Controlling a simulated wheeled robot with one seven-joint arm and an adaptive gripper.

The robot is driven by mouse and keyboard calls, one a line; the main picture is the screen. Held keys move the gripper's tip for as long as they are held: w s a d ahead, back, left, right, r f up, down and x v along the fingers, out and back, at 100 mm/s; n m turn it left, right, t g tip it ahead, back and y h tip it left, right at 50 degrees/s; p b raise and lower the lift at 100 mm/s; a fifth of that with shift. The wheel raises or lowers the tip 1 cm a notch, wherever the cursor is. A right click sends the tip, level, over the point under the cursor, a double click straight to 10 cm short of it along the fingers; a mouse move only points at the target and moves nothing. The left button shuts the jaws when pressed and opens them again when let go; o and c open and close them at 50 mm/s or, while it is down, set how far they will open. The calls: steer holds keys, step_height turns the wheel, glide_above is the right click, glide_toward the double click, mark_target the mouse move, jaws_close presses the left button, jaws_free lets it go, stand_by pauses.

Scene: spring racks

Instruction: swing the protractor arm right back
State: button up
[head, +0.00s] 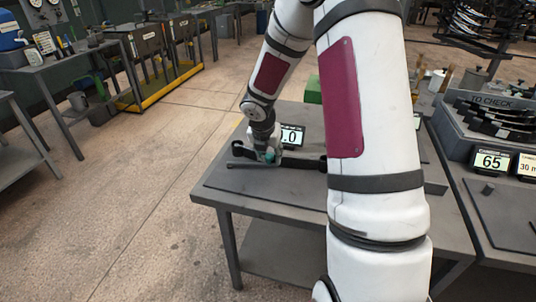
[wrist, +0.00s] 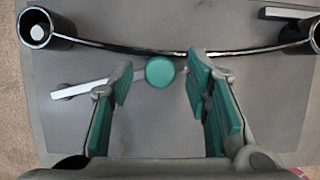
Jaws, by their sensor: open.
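In the wrist view a round teal knob (wrist: 160,72) lies between the two teal-padded fingers of my gripper (wrist: 161,64). The gripper is open, with a gap on each side of the knob. A pale flat strip (wrist: 80,88), apparently the protractor arm, runs from the left toward the knob. A dark curved leaf spring (wrist: 130,46) with a rolled eye at each end passes just beyond the knob. In the head view my gripper (head: 268,156) is low over the table, and the knob is hard to make out.
A small display (head: 291,135) ending in ".0" stands behind the gripper, partly hidden. The grey table (head: 265,195) is bare toward its front. A "TO CHECK" rack (head: 490,112) with several curved springs and a "65" display (head: 491,161) stand at the right.

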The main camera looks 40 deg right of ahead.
jaws_close()
steer(key=shift+s+a+m+h, duration=0.3)
steer(key=shift+s+a+m, duration=0.15)
steer(key=shift+a+m, duration=0.15)
steer(key=s+a+m, duration=0.1)
steer(key=s+a+m+g, duration=0.1)
steer(key=a+m, duration=0.1)
steer(key=a+m+g, duration=0.1)
steer(key=a+m, duration=0.1)
steer(key=shift+s+a+h+b, duration=0.1)
steer(key=shift+s+h+b, duration=0.2)
steer(key=shift+s+b, duration=0.1)
steer(key=shift+s+a+m+g, duration=0.15)
steer(key=shift+a+m+g, duration=0.2)
steer(key=shift+a+m, duration=0.35)
steer(key=shift+s+a+m+g, duration=0.1)
steer(key=shift+a+m+g, duration=0.25)
steer(key=shift+a+m, duration=0.35)
jaws_free()
